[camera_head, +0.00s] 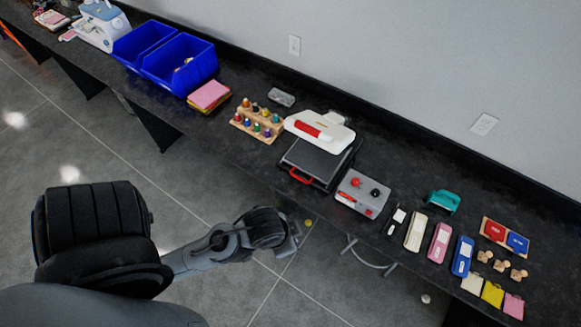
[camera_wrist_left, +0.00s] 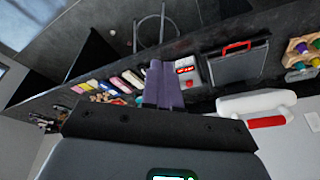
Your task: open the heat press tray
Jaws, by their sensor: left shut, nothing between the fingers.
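The heat press stands on the black counter in the head view, with a white upper part (camera_head: 320,131) bearing a red handle. Its dark flat tray (camera_head: 312,160) sits at the front, with a red tray handle (camera_head: 300,176) at the counter's front side. In the left wrist view the tray (camera_wrist_left: 240,70) and its red handle (camera_wrist_left: 236,47) appear upside down, right of the fingers. My left gripper (camera_head: 297,236) is in front of the counter edge, apart from the press. Its fingers (camera_wrist_left: 160,85) are shut and empty. My right gripper is not in view.
Blue bins (camera_head: 180,68) are farther left. Several coloured blocks lie right. The floor before the counter is clear.

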